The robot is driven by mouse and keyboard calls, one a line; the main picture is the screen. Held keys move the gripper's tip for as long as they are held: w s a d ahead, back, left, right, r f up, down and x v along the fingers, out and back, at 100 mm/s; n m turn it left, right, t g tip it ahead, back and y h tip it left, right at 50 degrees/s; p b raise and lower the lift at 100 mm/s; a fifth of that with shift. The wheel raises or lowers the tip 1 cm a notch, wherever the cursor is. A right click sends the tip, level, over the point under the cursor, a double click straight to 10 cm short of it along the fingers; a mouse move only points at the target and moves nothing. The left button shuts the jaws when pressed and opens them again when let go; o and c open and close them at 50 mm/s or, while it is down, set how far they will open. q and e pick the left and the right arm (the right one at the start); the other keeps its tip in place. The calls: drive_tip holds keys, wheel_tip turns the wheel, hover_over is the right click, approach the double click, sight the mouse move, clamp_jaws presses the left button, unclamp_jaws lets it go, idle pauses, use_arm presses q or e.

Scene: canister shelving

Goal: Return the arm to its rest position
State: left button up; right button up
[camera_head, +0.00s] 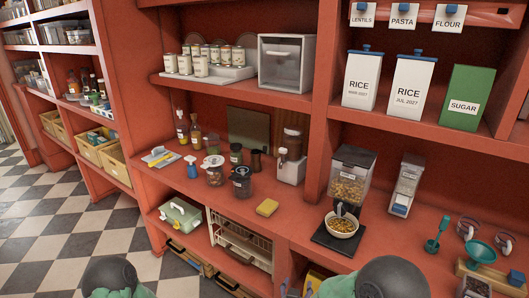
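My two arms show only as rounded dark grey links with pale green parts at the bottom edge, one at left and one right of centre. Neither gripper is in view, so I cannot see whether they hold anything. On the upper right shelf stand two white rice canisters, one marked with a year date (362,80) and one marked JUL 2027 (408,88), both with blue lids. A green sugar box (467,97) stands to their right. White tags above read lentils (362,15), pasta (404,15) and flour (449,17).
The red counter (300,215) holds a grain dispenser (350,175) over a bowl (341,223), a second dispenser (406,185), jars (243,182), a yellow sponge (267,207) and a teal funnel (481,251). Checkered floor lies left.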

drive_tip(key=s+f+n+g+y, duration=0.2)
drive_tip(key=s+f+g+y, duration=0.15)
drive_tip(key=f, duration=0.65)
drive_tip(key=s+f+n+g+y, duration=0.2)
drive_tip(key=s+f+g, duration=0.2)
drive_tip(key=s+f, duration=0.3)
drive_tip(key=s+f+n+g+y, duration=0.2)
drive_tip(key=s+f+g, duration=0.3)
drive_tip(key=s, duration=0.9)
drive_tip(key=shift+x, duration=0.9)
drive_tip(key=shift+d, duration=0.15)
